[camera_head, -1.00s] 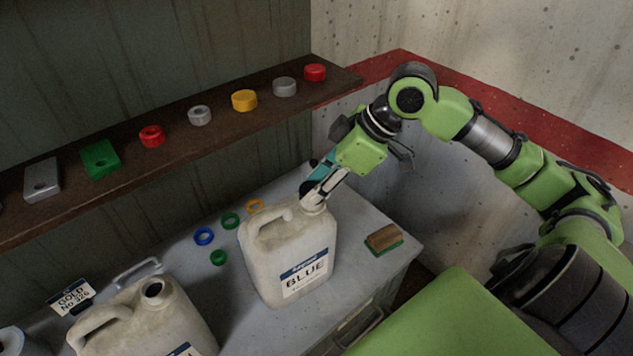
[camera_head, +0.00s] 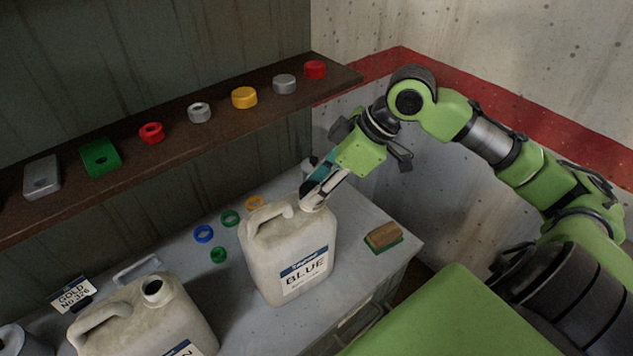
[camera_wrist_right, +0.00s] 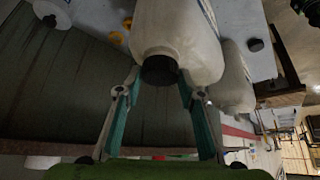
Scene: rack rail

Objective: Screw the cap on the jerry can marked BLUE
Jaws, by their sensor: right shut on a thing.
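The white jerry can marked BLUE (camera_head: 290,255) stands upright on the bench, its label facing the front. In the right wrist view its pale body (camera_wrist_right: 175,30) fills the top middle. My right gripper (camera_head: 313,200) is at the can's neck. In the right wrist view its two fingers (camera_wrist_right: 158,80) close on either side of a dark round piece (camera_wrist_right: 158,70) at the mouth, which looks like the cap. The fingers partly hide the neck, so I cannot tell how far the cap is seated. My left gripper is not in view.
Another jerry can (camera_head: 180,315) with an open mouth stands at lower left, near a GOLD sign (camera_head: 73,296). A brown shelf (camera_head: 215,135) holds several caps and blocks behind. Coloured rings (camera_head: 204,234) lie behind the BLUE can.

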